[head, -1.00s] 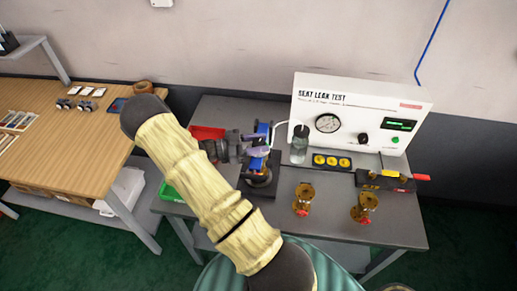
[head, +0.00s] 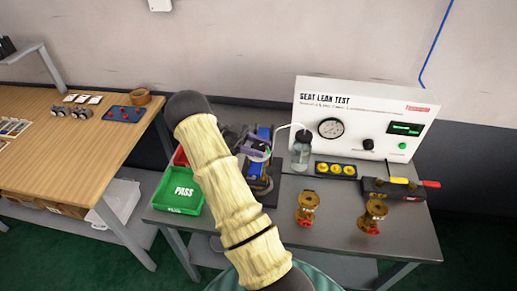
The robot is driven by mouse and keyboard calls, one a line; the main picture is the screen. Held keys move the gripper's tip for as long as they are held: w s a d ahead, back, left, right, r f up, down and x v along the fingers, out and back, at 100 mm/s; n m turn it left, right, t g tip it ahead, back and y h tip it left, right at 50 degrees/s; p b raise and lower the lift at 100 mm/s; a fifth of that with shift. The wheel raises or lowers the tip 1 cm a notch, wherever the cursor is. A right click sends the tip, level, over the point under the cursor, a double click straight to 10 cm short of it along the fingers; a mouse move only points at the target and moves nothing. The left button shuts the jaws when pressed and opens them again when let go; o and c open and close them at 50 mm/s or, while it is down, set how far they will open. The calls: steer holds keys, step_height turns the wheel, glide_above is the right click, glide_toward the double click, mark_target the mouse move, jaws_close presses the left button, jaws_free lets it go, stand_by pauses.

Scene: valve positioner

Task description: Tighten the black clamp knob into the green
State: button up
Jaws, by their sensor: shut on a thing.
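A blue clamp fixture (head: 264,133) stands on a dark base (head: 266,192) on the grey bench, left of the test panel. My gripper (head: 256,151) is partly in view at the fixture, with its purple-grey fingers against the upper part of the clamp. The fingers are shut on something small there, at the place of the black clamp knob. The knob itself is hidden by the fingers and my arm. I cannot make out a green mark on the clamp at this size.
The white seat leak test panel (head: 363,115) stands behind, with a clear bottle (head: 301,152) close to the clamp. Two brass valves (head: 307,207) (head: 373,215) stand to the right. A green PASS tray (head: 178,193) and a red tray (head: 181,157) lie left.

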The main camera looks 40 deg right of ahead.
steer(key=o, duration=1)
steer(key=shift+c, duration=0.2)
